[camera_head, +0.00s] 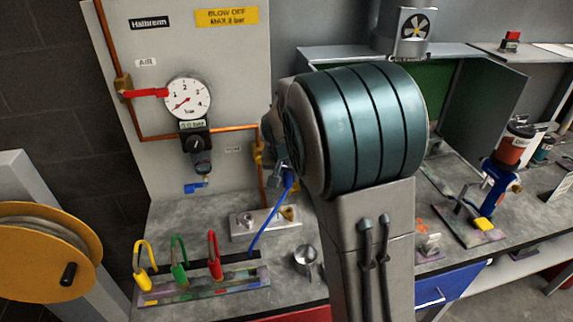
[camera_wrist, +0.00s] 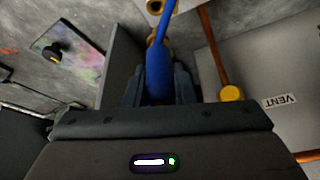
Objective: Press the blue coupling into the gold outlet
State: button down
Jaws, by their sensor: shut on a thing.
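The blue coupling (camera_wrist: 158,78) is held between the fingers of my gripper (camera_wrist: 160,88) in the wrist view. Its blue hose (camera_head: 262,232) hangs down to the bench in the head view. Part of a gold fitting (camera_wrist: 151,46), apparently the gold outlet, shows right behind the coupling. The coupling hides much of it, and I cannot tell whether they touch or are joined. In the head view my gripper (camera_head: 280,172) is beside the wall panel, largely hidden by my arm.
A copper pipe (camera_wrist: 214,48) with a yellow fitting (camera_wrist: 231,93) runs beside my gripper. A metal block (camera_head: 243,233) with a gold part stands on the bench. A rack (camera_head: 205,286) with yellow, green and red hoses is at the front left. A gauge (camera_head: 187,98) is on the panel.

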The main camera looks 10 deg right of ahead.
aim_at(289, 196)
jog(key=shift+w+d, duration=0.15)
jog(key=shift+w, duration=0.15)
jog(key=shift+s, duration=0.15)
jog(key=shift+f+b, duration=0.3)
jog(key=shift+b, duration=0.15)
jog(key=shift+f+b, duration=1.8)
jog(key=shift+f, duration=0.3)
jog(key=shift+f+b, duration=1.75)
jog(key=shift+b, duration=0.15)
jog(key=c, duration=1.1)
grip_release()
